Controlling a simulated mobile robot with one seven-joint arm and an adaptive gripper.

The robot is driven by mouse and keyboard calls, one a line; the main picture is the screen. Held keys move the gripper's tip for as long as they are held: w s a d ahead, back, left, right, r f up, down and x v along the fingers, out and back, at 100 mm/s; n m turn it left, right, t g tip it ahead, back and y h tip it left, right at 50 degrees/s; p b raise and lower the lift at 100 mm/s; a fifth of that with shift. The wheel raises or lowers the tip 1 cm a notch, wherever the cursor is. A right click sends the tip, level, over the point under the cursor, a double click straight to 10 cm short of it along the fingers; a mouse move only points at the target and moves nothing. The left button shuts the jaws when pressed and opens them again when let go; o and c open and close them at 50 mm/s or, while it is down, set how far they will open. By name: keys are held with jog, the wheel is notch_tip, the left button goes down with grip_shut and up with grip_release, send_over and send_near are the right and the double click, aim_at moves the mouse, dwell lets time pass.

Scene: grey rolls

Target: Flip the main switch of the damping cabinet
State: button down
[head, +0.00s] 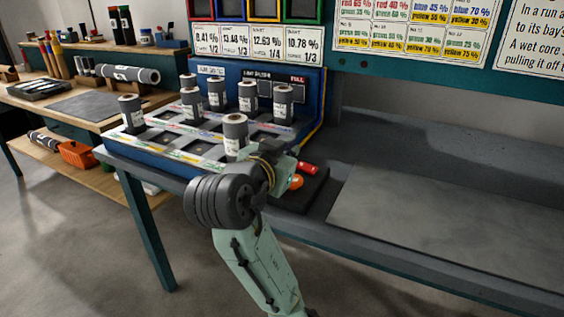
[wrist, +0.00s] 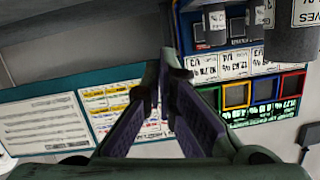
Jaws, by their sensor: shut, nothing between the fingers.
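A blue cabinet (head: 312,95) with a raised back panel stands on the bench in the head view. Its tray holds several grey rolls (head: 248,97) standing upright in a grid of bays. I cannot make out a main switch for certain. A dark block with a red part (head: 308,168) and an orange knob (head: 296,182) sits at its right front, partly behind my arm. My gripper (wrist: 160,72) is shut and empty in the wrist view, its fingers meeting. In the head view it is near the tray's right front corner, its fingertips hard to make out.
Coloured frames with percentage cards (head: 232,40) and paper charts (head: 410,25) hang above the bench. A grey mat (head: 450,225) lies on the clear bench to the right. A wooden side table (head: 90,105) with tools and a roll stands at the left.

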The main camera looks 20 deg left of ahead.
jog(key=p, duration=0.1)
send_over(307, 168)
jog(key=v, duration=0.2)
notch_tip(307, 168, down, 3)
jog(key=shift+d+f+h, duration=0.1)
jog(key=shift+d+h, duration=0.05)
jog(key=shift+h, duration=0.15)
jog(key=f, duration=0.3)
jog(key=shift+w+a+f, duration=0.1)
jog(key=shift+w+a, duration=0.2)
jog(key=shift+w, duration=0.1)
jog(key=shift+a+f, duration=0.15)
jog(key=shift+f, duration=0.3)
